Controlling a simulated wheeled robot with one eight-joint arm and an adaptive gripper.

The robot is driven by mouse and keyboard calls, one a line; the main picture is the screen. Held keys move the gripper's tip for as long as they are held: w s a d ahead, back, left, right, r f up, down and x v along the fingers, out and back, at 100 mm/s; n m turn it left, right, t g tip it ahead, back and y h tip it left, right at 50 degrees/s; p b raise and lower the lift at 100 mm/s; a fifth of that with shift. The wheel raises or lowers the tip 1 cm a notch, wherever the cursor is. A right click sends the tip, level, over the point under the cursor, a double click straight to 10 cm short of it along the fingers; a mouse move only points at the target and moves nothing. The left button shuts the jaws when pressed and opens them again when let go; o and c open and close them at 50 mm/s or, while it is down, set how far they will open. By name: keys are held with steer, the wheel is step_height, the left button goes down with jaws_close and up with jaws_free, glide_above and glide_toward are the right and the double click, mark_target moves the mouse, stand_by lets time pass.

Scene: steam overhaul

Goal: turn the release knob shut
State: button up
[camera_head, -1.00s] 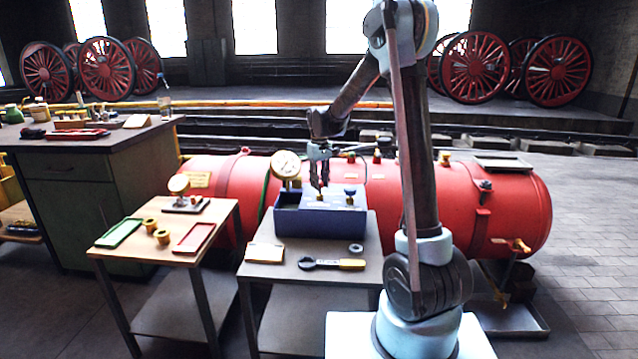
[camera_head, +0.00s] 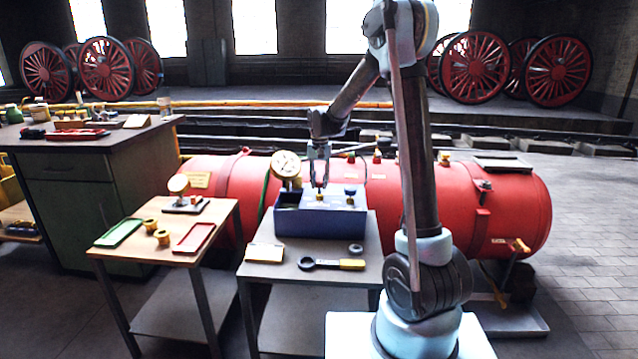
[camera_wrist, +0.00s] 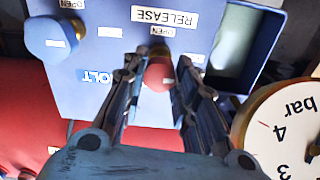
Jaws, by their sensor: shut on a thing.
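The release knob (camera_wrist: 158,70) is a small reddish-brass knob with a white mark, on the blue box's (camera_wrist: 106,92) panel. A RELEASE plate (camera_wrist: 165,17) and a small OPEN label (camera_wrist: 162,31) sit beside it in the wrist view, upside down. My gripper (camera_wrist: 158,72) has its fingers on both sides of the knob and is shut on it. In the head view my gripper (camera_head: 319,186) points straight down at the knob (camera_head: 319,197) on the box top. The fingers partly hide the knob's sides.
A second, blue knob (camera_wrist: 55,37) stands on the same panel, and a bar gauge (camera_wrist: 288,132) is close beside the gripper. The red boiler (camera_head: 225,190) lies behind. A spanner (camera_head: 332,264) and a ring (camera_head: 356,249) lie on the table in front.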

mark_target(320, 181)
steer(key=shift+w+m, duration=0.15)
steer(key=shift+m, duration=0.25)
steer(key=o, duration=1.1)
steer(key=shift+r, duration=0.15)
step_height(320, 181, up, 12)
steer(key=shift+f, duration=0.15)
steer(key=shift+d, duration=0.1)
